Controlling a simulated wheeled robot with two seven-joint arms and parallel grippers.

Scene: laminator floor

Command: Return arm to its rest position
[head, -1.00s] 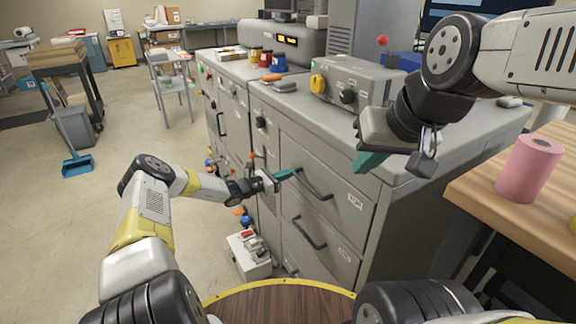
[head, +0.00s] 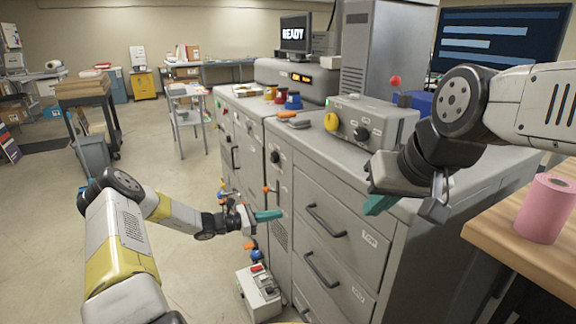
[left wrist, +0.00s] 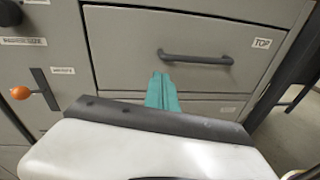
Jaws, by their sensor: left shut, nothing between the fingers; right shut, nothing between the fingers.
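My left gripper (head: 268,215) is in front of the grey machine cabinet (head: 345,185), its teal fingers together with nothing between them. In the left wrist view its fingers (left wrist: 161,92) show shut below the handle (left wrist: 195,57) of the drawer labelled TOP; I cannot tell if they touch the cabinet.
An orange-knobbed lever (left wrist: 20,92) sticks out from the cabinet left of the left gripper. A grey box (head: 259,292) stands on the floor below. A wooden table (head: 490,222) with a pink roll (head: 545,208) is at right. Open floor (head: 50,205) lies at left.

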